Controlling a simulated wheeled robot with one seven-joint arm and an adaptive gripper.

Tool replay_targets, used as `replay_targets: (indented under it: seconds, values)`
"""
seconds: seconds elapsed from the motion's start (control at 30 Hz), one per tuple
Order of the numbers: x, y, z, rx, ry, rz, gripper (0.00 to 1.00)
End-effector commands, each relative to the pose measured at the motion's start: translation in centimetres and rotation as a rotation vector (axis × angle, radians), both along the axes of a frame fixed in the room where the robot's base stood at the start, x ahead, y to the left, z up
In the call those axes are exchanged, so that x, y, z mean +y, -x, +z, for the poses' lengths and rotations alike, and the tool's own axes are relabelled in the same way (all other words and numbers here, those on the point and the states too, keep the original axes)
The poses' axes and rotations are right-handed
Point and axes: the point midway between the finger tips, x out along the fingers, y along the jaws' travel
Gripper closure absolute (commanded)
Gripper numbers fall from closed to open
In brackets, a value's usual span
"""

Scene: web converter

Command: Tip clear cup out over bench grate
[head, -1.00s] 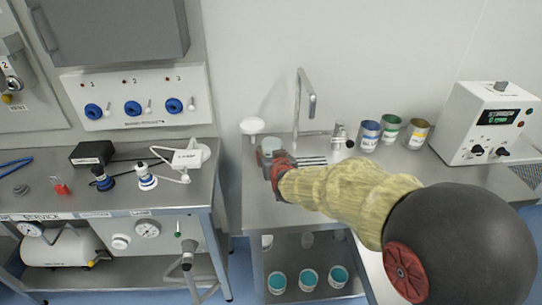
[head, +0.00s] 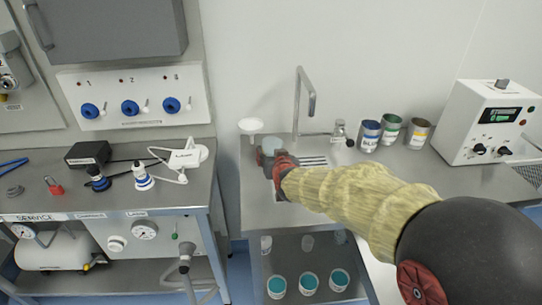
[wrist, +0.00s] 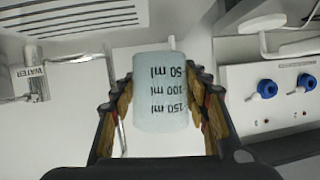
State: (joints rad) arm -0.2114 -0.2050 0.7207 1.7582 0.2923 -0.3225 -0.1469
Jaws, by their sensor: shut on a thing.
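The clear cup (head: 272,145) is pale and translucent, with ml markings that show in the wrist view (wrist: 165,95). My gripper (head: 274,161) is shut on it, with a finger on each side of the cup in the wrist view (wrist: 166,105). The markings read upside down there, and the surroundings also look inverted, so the cup seems about upright. The bench grate (head: 315,161) is a set of dark slots just right of my gripper, partly hidden by my arm. It also shows in the wrist view (wrist: 70,18). The cup's contents are not clear.
A tall tap (head: 299,105) rises behind the grate. A white funnel-like piece (head: 250,126) stands behind and left of the cup. A gap separates the left service bench (head: 185,205).

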Motion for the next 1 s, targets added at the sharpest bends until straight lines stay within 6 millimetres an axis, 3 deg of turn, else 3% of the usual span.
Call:
replay_targets:
  seconds: [1.0]
  values:
    - [-0.46,-0.06,-0.64,0.005,-0.098,0.0,0.87]
